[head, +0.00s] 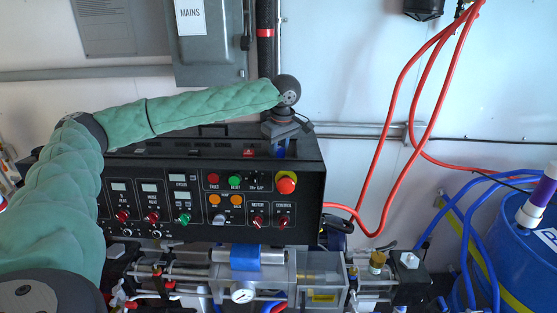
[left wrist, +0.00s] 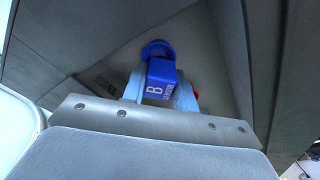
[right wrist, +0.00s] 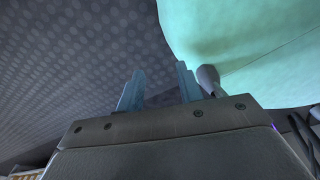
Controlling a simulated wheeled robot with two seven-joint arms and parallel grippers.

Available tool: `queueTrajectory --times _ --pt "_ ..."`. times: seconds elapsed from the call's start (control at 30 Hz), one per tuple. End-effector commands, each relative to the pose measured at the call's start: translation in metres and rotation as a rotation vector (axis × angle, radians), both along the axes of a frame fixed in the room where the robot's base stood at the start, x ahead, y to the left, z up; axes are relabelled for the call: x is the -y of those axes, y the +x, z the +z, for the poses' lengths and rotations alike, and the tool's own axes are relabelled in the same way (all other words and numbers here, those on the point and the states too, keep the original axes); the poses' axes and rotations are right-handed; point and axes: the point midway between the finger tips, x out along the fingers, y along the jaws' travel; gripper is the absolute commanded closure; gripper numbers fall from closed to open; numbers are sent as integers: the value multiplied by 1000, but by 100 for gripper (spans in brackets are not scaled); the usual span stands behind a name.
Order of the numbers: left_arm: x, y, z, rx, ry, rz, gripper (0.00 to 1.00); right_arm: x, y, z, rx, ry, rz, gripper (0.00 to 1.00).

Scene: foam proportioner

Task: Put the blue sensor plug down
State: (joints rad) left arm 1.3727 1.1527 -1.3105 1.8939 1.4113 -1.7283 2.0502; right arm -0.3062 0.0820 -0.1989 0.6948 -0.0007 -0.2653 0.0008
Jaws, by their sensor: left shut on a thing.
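The blue sensor plug (left wrist: 161,82) sits between the fingers of my left gripper (left wrist: 160,98) in the left wrist view. It carries a white "B SENSOR" label. In the head view my left gripper (head: 282,138) is above the right end of the black console (head: 190,160), pointing down. A bit of the blue plug (head: 281,149) shows just below it. I cannot tell whether the plug touches the console. In the right wrist view my right gripper (right wrist: 159,90) is open, with nothing between its fingers; it is not visible in the head view.
A red emergency button (head: 287,183) is on the console front below my left gripper. Red hoses (head: 408,110) hang at the right, beside a blue drum (head: 505,255). A grey MAINS box (head: 207,45) is on the wall behind. Pump parts with a gauge (head: 242,295) stand below.

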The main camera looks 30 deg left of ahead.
Motion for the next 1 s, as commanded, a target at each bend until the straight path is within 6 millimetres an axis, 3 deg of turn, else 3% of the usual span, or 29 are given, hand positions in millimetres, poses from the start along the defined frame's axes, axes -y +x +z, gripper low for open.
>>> queueTrajectory --times 0.17,0.4,0.43,0.53,0.87,1.0 --pt "0 1 -8 2 0 0 94 -3 13 -3 7 1 0 64" --pt "0 0 -8 1 0 0 94 -3 13 -2 6 1 0 64" --pt "0 0 -8 1 0 0 67 -3 13 -2 6 1 0 64" --pt "0 0 -8 1 0 0 50 -3 13 -2 7 1 0 64" --pt "1 0 -6 1 0 0 50 -3 15 -4 7 2 -1 64" --pt "3 1 4 3 -2 0 50 -4 19 -8 7 2 -1 64"
